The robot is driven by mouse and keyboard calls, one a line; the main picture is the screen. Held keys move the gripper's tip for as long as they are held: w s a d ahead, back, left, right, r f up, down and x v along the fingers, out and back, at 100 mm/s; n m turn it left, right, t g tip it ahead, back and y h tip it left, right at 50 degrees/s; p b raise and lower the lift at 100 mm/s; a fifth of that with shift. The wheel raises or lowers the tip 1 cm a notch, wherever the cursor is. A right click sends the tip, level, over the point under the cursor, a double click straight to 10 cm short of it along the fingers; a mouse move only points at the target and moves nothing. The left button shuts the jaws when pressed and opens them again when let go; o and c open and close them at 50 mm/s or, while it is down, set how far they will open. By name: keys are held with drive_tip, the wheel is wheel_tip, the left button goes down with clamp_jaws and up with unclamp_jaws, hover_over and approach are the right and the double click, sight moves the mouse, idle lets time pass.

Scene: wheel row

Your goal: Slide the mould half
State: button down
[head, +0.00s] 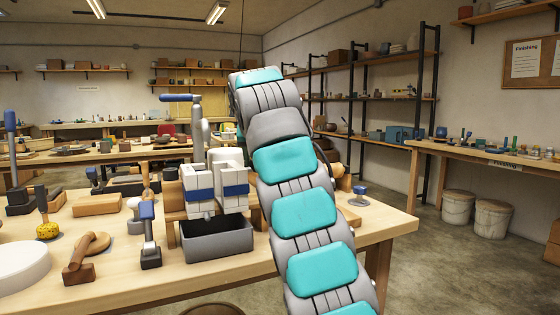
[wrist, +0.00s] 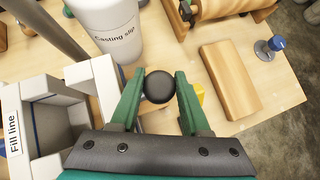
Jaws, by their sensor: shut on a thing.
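In the wrist view my gripper (wrist: 158,90) has its two green fingers on either side of a round black knob (wrist: 158,86), shut on it. What the knob is fixed to is hidden below it. The white mould (wrist: 45,84) is at the left of that view, with an open hollow and a "Fill line" label (wrist: 14,134). In the head view two white mould blocks with blue bands, a left one (head: 198,178) and a right one (head: 229,174), stand side by side above a grey bin (head: 217,243). My arm hides the gripper there.
A white "Casting slip" container (wrist: 108,28) stands just beyond my fingers. A wooden block (wrist: 229,80) and a blue-topped tool (wrist: 270,47) lie to the right. Several tools and a brown wooden piece (head: 86,257) occupy the left of the bench (head: 150,285).

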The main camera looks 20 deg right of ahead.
drive_tip(key=shift+a, duration=1.25)
drive_tip(key=shift+c, duration=1.9)
unclamp_jaws()
drive_tip(key=shift+a, duration=0.1)
drive_tip(key=p+v, duration=0.1)
drive_tip(key=v, duration=0.7)
drive_tip(key=shift+f, duration=0.1)
